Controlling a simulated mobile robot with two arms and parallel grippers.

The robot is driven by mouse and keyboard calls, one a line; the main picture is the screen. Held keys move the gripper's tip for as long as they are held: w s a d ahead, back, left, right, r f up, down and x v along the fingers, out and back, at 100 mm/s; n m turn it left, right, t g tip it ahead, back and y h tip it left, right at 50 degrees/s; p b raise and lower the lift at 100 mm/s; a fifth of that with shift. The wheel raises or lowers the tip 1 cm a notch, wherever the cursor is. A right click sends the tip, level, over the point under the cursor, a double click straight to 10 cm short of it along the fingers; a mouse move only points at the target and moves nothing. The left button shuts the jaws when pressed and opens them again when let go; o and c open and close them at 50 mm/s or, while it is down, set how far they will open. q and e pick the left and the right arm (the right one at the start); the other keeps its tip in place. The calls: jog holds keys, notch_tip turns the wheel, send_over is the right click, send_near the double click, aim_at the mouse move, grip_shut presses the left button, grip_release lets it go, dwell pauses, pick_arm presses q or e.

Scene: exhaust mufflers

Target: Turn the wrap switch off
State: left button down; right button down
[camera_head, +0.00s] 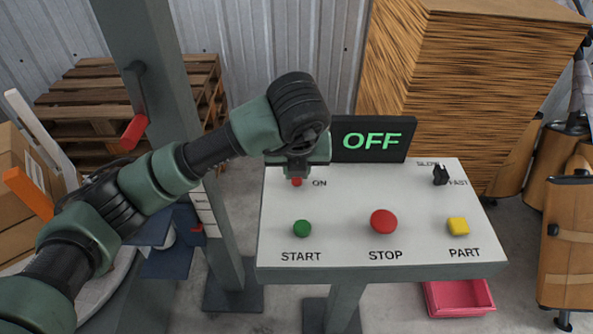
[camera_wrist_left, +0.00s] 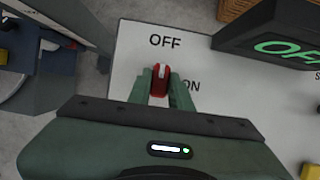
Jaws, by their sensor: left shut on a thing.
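The red wrap switch (camera_wrist_left: 159,82) sits on the white control panel (camera_head: 340,205); its long side runs up and down in the left wrist view, toward the OFF label (camera_wrist_left: 165,41). The ON label (camera_wrist_left: 191,85) is to its right. My left gripper (camera_wrist_left: 160,73) has a green finger on each side of the switch and is shut on it. In the head view the gripper (camera_head: 297,177) comes down over the panel's upper left and hides most of the switch. The display (camera_head: 372,140) behind reads OFF in green. My right gripper is not in view.
The panel also bears a green START button (camera_head: 302,228), a red STOP button (camera_head: 383,221), a yellow PART button (camera_head: 458,226) and a black SLOW/FAST selector (camera_head: 440,175). A grey post (camera_head: 185,120) stands left. A cardboard stack (camera_head: 475,90) is behind; a pink bin (camera_head: 458,298) is below.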

pick_arm(q)
jog(key=shift+w+r, duration=0.1)
jog(key=c, duration=1.3)
grip_release()
jog(key=v, duration=0.8)
jog(key=shift+b, duration=0.4)
